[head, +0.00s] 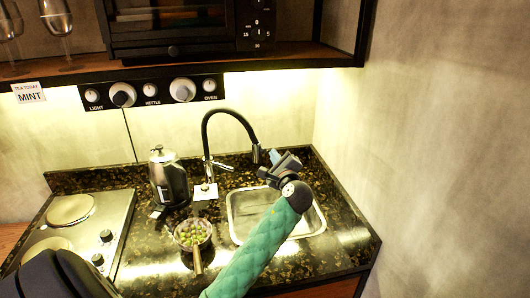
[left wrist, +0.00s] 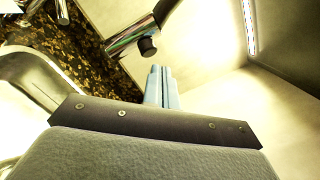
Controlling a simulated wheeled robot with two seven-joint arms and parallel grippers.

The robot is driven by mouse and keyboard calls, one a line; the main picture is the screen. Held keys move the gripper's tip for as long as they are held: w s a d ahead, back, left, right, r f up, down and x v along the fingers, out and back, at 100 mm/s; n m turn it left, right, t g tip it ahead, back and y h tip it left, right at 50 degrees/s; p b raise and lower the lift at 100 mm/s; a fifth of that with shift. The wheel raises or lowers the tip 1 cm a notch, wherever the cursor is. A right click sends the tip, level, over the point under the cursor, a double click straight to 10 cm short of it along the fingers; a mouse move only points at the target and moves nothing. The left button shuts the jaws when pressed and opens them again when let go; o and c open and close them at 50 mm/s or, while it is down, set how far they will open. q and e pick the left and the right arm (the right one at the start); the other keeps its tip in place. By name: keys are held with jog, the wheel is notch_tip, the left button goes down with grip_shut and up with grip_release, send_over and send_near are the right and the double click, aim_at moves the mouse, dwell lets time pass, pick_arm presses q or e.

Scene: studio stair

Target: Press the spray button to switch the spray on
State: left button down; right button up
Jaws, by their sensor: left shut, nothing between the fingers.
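The black gooseneck faucet (head: 228,112) stands behind the sink, and its spray head (head: 257,153) hangs over the sink's back edge. In the left wrist view the metal spray head (left wrist: 128,38) shows close up, with a dark round button (left wrist: 147,47) on its side. My left gripper (head: 274,156) is shut and empty, just right of the spray head. Its pale blue fingertips (left wrist: 160,74) show below and slightly right of the button, and I see no clear contact. My right gripper is not in view.
The steel sink (head: 236,229) is set in the dark speckled counter. A kettle (head: 170,180), a strainer of green food (head: 192,234) and a hob (head: 103,212) stand to the left. A shelf (head: 290,62) hangs above, and a wall (head: 430,130) bounds the right.

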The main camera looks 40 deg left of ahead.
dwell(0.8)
pick_arm(q)
jog(key=shift+a+r, duration=0.1)
jog(key=shift+a, duration=0.05)
jog(key=shift+s+a+p, duration=0.1)
jog(key=shift+a+p, duration=0.2)
jog(key=shift+p, duration=0.05)
jog(key=shift+a, duration=0.45)
dwell(0.8)
jog(key=shift+d+p, duration=0.15)
jog(key=shift+p, duration=0.15)
jog(key=shift+d, duration=0.75)
jog(key=shift+d, duration=0.1)
